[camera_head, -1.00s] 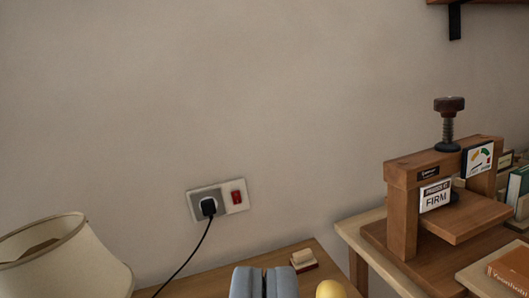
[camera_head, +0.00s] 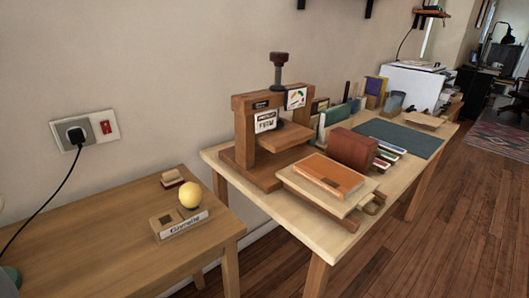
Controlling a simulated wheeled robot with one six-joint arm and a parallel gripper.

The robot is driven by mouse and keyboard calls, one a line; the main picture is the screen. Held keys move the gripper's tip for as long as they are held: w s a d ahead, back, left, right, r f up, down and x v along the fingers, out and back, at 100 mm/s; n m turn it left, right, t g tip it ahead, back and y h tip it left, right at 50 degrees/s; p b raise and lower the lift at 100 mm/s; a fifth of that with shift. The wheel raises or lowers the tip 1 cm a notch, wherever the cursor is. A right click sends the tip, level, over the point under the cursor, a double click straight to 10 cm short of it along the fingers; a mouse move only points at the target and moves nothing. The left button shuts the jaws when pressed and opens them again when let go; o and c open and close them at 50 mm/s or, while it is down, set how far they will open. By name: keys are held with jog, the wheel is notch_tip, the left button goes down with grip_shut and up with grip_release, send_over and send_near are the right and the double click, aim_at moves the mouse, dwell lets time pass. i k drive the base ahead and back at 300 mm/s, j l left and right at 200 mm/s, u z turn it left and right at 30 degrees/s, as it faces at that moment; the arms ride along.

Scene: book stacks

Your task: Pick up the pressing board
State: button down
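The wooden book press (camera_head: 243,150) stands on the pale table, with a dark screw knob on top and a sign that seems to read FIRM. A flat brown board (camera_head: 290,138) sits inside its frame. In front of the press, a pale flat board (camera_head: 292,177) lies with an orange book (camera_head: 330,175) on it; wooden handle-like pieces (camera_head: 373,204) show at its right end. I cannot tell for sure which board is the pressing board. My gripper is not in view.
The pale table (camera_head: 310,237) also holds a brown upright block (camera_head: 352,150), a green mat (camera_head: 400,134) and several books. A lower wooden table (camera_head: 110,228) at left holds a labelled block with a yellow ball (camera_head: 190,195). Wooden floor (camera_head: 420,240) is clear at right.

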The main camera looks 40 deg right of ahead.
aim_at(424, 118)
jog(key=z, duration=2.1)
jog(key=i+l+u, duration=0.1)
jog(key=i+l, duration=0.15)
jog(key=i, duration=0.35)
jog(key=i+l+u, duration=0.1)
jog(key=i+l, duration=0.15)
jog(key=i, duration=0.3)
jog(key=i+l, duration=0.35)
jog(key=i, duration=0.2)
jog(key=i+l+u, duration=0.15)
jog(key=i+l, duration=0.15)
jog(key=i, duration=0.25)
jog(key=i+l+u, duration=0.1)
jog(key=i+l, duration=0.3)
jog(key=i, duration=0.15)
